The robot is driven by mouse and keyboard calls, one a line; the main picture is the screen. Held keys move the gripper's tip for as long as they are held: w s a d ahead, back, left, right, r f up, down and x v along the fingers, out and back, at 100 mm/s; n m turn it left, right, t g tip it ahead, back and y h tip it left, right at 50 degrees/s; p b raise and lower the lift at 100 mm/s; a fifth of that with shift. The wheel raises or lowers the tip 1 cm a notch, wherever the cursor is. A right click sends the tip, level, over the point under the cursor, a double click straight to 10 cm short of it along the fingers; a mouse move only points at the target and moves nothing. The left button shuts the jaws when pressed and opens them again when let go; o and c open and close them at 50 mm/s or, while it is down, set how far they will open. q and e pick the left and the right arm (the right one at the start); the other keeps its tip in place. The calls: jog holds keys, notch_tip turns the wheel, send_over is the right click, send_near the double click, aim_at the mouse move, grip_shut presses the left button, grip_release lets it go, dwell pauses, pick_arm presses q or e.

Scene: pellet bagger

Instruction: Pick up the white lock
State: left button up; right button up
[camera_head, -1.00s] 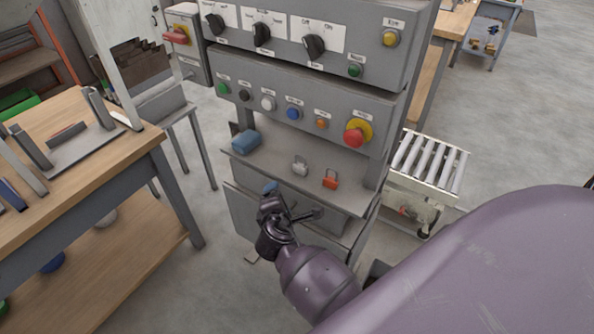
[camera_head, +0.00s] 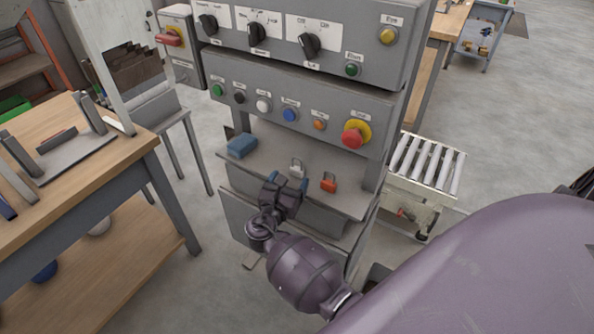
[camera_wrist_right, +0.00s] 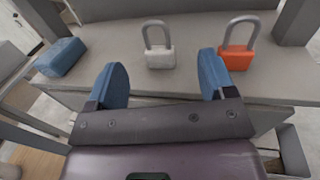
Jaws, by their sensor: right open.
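The white lock (camera_head: 297,168) is a small pale padlock on the grey shelf (camera_head: 262,160) below the button panel. In the right wrist view the white lock (camera_wrist_right: 159,50) sits with its shackle up, ahead of my right gripper and between the lines of its fingers. My right gripper (camera_head: 289,181) is open and empty, its blue fingertips just short of the lock; they also show in the wrist view (camera_wrist_right: 163,82). An orange-red lock (camera_head: 329,182) is to the right of the white one. My left gripper is not in view.
A blue block (camera_head: 242,145) lies at the shelf's left end. Above is the panel with several buttons and a red emergency stop (camera_head: 355,134). A wooden workbench (camera_head: 62,180) stands left, a roller conveyor (camera_head: 427,163) right.

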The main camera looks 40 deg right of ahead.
aim_at(296, 178)
jog(key=x, duration=0.6)
jog(key=shift+w+a+f+b, duration=0.15)
jog(key=shift+w+f+b, duration=0.1)
jog(key=shift+f+b, duration=0.1)
jog(key=shift+w+d, duration=0.15)
jog(key=shift+d, duration=0.15)
jog(key=shift+r, duration=0.1)
jog(key=shift+c, duration=0.4)
jog(key=c, duration=0.9)
